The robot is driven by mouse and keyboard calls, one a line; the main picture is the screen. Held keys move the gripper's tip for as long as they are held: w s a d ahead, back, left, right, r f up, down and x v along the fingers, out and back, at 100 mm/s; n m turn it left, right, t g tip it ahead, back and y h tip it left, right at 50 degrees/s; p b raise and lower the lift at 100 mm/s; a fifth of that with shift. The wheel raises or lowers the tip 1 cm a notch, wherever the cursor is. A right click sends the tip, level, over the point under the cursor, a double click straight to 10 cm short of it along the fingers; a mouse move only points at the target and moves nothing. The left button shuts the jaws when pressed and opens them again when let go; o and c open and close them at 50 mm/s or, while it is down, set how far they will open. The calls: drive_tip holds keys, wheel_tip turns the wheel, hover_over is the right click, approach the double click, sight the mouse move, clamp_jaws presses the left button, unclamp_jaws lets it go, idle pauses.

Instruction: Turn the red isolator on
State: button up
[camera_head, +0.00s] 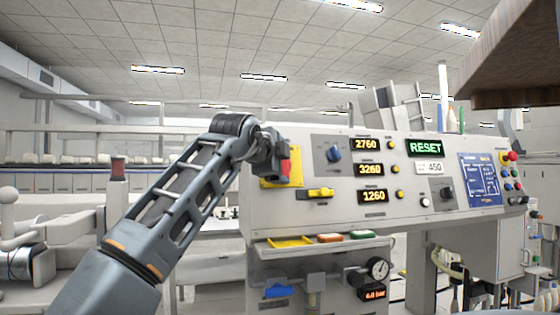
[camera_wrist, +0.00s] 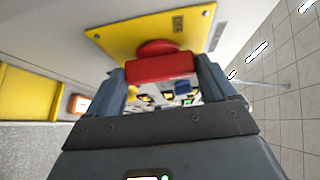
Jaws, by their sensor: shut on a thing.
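The red isolator (camera_wrist: 160,67) sits on a yellow plate (camera_wrist: 125,37) marked "OFF" in the wrist view. Its red handle lies between the two fingers of my gripper (camera_wrist: 162,82), which is shut on it. In the head view my gripper (camera_head: 272,158) is at the left end of the grey panel, in front of the yellow plate (camera_head: 296,166). A small part of the red isolator (camera_head: 286,166) shows beside the gripper there. The rest of the handle is hidden by my gripper, and the head view does not show its angle clearly.
The grey panel (camera_head: 440,205) also carries a blue knob (camera_head: 334,154), a yellow switch (camera_head: 318,194), lit number displays, a green "RESET" display (camera_head: 425,148) and a red button (camera_head: 510,156). Below is a shelf with a yellow tray (camera_head: 290,242). A brown board (camera_head: 510,70) overhangs at upper right.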

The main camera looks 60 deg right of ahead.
idle(0.3)
drive_tip(key=o, duration=0.8)
drive_tip(key=shift+o, duration=0.2)
drive_tip(key=a+r, duration=0.1)
drive_tip(key=a, duration=0.6)
drive_tip(key=shift+s+a+r, duration=0.25)
drive_tip(key=shift+a, duration=0.05)
